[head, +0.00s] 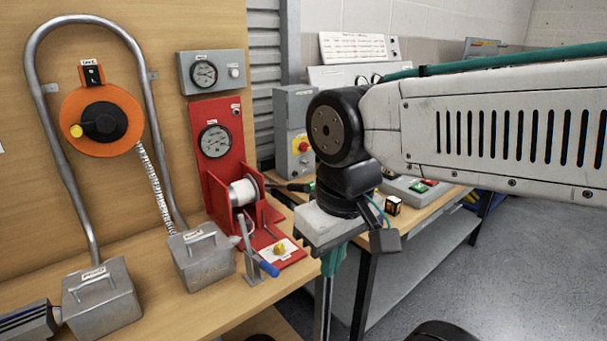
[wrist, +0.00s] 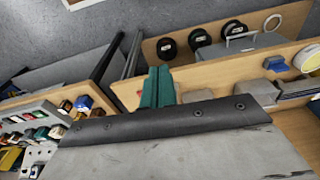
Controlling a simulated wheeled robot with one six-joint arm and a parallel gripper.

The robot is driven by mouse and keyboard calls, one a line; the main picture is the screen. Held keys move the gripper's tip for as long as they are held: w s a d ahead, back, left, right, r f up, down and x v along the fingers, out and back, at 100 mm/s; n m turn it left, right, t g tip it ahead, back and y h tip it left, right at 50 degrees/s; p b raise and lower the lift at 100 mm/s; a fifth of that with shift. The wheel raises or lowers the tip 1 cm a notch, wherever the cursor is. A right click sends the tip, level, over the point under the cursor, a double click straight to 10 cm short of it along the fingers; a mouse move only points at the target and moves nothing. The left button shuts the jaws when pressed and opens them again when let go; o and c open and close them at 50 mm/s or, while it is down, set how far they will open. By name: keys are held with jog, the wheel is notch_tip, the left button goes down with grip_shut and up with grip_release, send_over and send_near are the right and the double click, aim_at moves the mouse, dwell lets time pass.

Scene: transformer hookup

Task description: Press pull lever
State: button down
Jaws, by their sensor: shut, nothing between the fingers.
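A lever with a blue handle (head: 263,263) on a grey metal bracket stands at the front of the red winch unit (head: 216,180) in the head view. The handle slants down to the right. I take it for the pull lever; no label on it is readable. My gripper (head: 331,266) hangs to the right of it, beyond the bench's right edge, apart from the lever. In the wrist view, my gripper's teal fingers (wrist: 157,88) are together, with nothing between them. I cannot make out the lever in the wrist view.
A yellow knob (head: 280,249) sits on the red base near the lever. Two grey metal blocks (head: 203,258) (head: 101,297) stand to the left. An orange dial (head: 101,121) is on the wooden panel. A second bench (head: 432,207) with switch boxes stands behind my arm.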

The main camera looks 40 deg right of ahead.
jog(key=w+d+r+t, duration=0.1)
jog(key=w+d, duration=0.4)
jog(key=w, duration=0.5)
jog(key=w+d+r+n+t+h, duration=0.1)
jog(key=w+d+r, duration=0.3)
jog(key=w, duration=0.6)
jog(key=w+d+r+t, duration=0.1)
jog(key=w+d+r, duration=0.1)
jog(key=w+d, duration=0.5)
jog(key=w, duration=0.4)
jog(key=shift+r+n+t+h, duration=0.25)
jog(key=shift+n+t+h, duration=0.05)
jog(key=shift+w, duration=0.1)
send_over(298, 185)
jog(key=w, duration=0.1)
notch_tip(298, 185, down, 9)
jog(key=f, duration=0.3)
jog(key=shift+s+a, duration=0.1)
jog(key=shift+s, duration=0.15)
jog(key=shift+s+f, duration=0.15)
jog(key=shift+f, duration=0.25)
